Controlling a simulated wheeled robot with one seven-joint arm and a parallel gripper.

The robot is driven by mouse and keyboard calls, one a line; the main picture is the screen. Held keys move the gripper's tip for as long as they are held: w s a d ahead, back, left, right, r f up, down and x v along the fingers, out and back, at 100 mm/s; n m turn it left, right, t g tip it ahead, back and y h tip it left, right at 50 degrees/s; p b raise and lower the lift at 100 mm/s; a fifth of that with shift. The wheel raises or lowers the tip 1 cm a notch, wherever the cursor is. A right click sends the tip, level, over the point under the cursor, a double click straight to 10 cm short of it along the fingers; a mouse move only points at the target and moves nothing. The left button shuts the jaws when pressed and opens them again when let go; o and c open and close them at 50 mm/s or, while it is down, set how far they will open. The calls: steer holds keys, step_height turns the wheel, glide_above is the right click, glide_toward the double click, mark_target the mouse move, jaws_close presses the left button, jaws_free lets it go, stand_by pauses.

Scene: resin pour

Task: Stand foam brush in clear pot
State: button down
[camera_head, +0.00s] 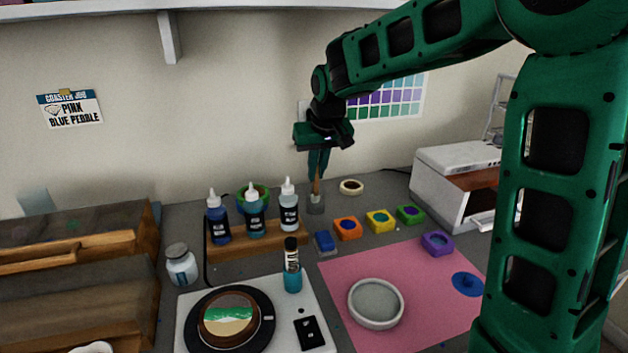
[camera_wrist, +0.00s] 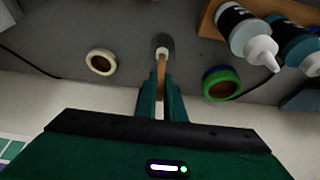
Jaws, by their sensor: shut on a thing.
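My gripper (camera_head: 318,172) is at the back of the bench, pointing down, shut on the wooden handle of the foam brush (camera_head: 317,188). In the wrist view, my gripper (camera_wrist: 160,80) has the brush handle (camera_wrist: 161,66) between its fingers, with the pale foam end away from me.
Three bottles (camera_head: 254,216) stand in a wooden rack (camera_head: 262,244) left of the pot, with a green tape roll (camera_wrist: 222,83) behind. A cream tape roll (camera_head: 351,187) lies to the right. Small coloured pots (camera_head: 347,229) sit in front, near a pink mat (camera_head: 420,290).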

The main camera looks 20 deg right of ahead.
steer(key=shift+f, duration=1.2)
steer(key=shift+f, duration=0.1)
steer(key=c, duration=1.9)
jaws_free()
steer(key=shift+o, duration=0.2)
steer(key=v, duration=1.2)
steer(key=s+d+f+m+g, duration=0.25)
steer(key=s+d+f, duration=0.25)
steer(key=s+d, duration=0.85)
steer(key=s+d+f+m, duration=0.1)
steer(key=s+f, duration=0.2)
steer(key=s, duration=0.4)
steer(key=s+d+f+m+g, duration=0.1)
steer(key=s+f, duration=0.2)
steer(key=s, duration=0.4)
steer(key=s+d+f+m+g, duration=0.1)
steer(key=s+f+m, duration=0.1)
steer(key=s, duration=0.5)
steer(key=shift+s+d+f, duration=0.1)
steer(key=shift+d+f, duration=0.25)
steer(key=shift+f, duration=0.35)
